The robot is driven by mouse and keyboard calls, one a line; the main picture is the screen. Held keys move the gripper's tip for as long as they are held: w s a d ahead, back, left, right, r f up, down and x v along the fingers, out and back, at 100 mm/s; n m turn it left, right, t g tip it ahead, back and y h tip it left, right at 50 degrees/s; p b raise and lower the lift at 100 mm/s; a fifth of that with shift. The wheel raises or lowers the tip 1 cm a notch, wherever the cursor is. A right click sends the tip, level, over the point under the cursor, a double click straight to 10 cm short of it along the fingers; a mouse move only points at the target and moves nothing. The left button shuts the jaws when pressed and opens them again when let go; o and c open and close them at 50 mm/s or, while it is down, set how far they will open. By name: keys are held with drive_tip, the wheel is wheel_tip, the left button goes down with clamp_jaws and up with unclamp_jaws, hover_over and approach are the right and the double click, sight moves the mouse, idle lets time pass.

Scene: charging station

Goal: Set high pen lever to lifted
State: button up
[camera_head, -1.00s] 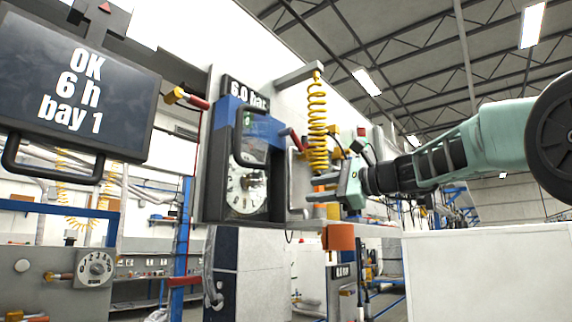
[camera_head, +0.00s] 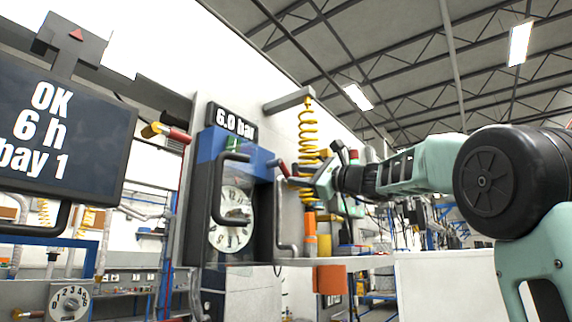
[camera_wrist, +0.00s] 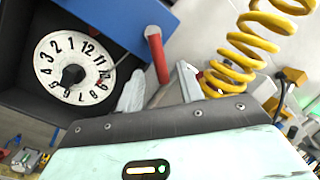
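A red-handled lever (camera_head: 279,166) sticks out from the upper right of a blue-topped box with a clock-like dial (camera_head: 232,220). In the wrist view the red lever (camera_wrist: 157,56) hangs down from the blue cover. I take it for the high pen lever, but no label shows this. My gripper (camera_head: 303,179) is just right of the lever in the head view. In the wrist view its pale fingers (camera_wrist: 162,87) stand apart, with the lever's lower end just beyond the gap. No contact is visible. The lever's pivot is partly hidden.
A yellow coiled hose (camera_head: 309,140) hangs close behind my gripper. A dark bar handle (camera_head: 221,190) stands on the box front. Another red-and-yellow lever (camera_head: 166,132) is left, near the display (camera_head: 60,130). An orange block (camera_head: 331,279) sits below.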

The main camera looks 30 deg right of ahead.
sight(289, 174)
drive_tip(key=p+x, duration=0.2)
drive_tip(key=x, duration=0.3)
drive_tip(key=shift+w+a, duration=0.1)
drive_tip(key=shift+w, duration=0.2)
clamp_jaws()
